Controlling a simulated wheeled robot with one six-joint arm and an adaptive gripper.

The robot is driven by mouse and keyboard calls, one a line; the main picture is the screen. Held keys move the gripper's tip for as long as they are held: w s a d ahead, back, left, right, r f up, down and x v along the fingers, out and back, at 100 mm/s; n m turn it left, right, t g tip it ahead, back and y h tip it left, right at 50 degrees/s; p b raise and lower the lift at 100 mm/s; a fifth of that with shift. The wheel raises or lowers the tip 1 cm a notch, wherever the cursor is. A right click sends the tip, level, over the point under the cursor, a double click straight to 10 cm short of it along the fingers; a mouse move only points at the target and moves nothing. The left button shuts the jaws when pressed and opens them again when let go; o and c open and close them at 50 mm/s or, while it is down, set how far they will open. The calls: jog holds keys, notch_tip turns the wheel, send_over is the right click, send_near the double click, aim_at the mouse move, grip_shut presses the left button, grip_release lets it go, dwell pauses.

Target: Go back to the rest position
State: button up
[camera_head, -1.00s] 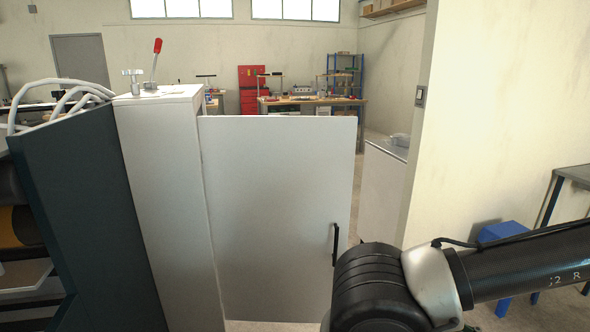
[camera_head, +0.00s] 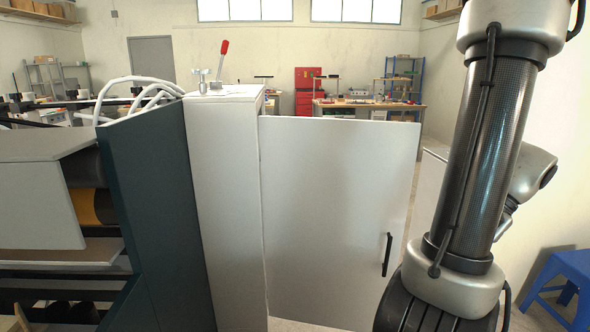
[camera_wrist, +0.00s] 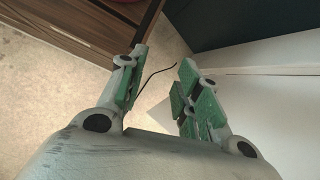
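My gripper (camera_wrist: 163,78) shows in the wrist view with its two green-padded fingers apart and nothing between them. Below it is a beige floor. In the head view my arm stands upright at the right side, and the gripper itself cannot be made out there. A white cabinet (camera_head: 228,200) with a red-knobbed lever (camera_head: 223,48) on top stands in the middle. Its white door (camera_head: 335,215) with a black handle (camera_head: 387,255) is swung out to the right. My arm is in front of the door's right side.
A dark green panel (camera_head: 160,220) and machine parts stand left of the cabinet. A blue stool (camera_head: 565,275) is at the lower right. Wooden slats (camera_wrist: 75,30) and a dark panel (camera_wrist: 235,22) lie near the gripper in the wrist view. A workbench (camera_head: 370,108) is far back.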

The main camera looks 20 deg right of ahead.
jog(key=w+a+r+n+t+h, duration=0.2)
jog(key=w+a+r+n+h, duration=0.4)
jog(key=a+r+n, duration=0.6)
jog(key=w+r+n, duration=0.1)
jog(key=n, duration=0.2)
jog(key=shift+w+a+t+h, duration=0.3)
jog(key=shift+w+t+h, duration=0.05)
jog(key=shift+t+h, duration=0.05)
jog(key=shift+w, duration=0.1)
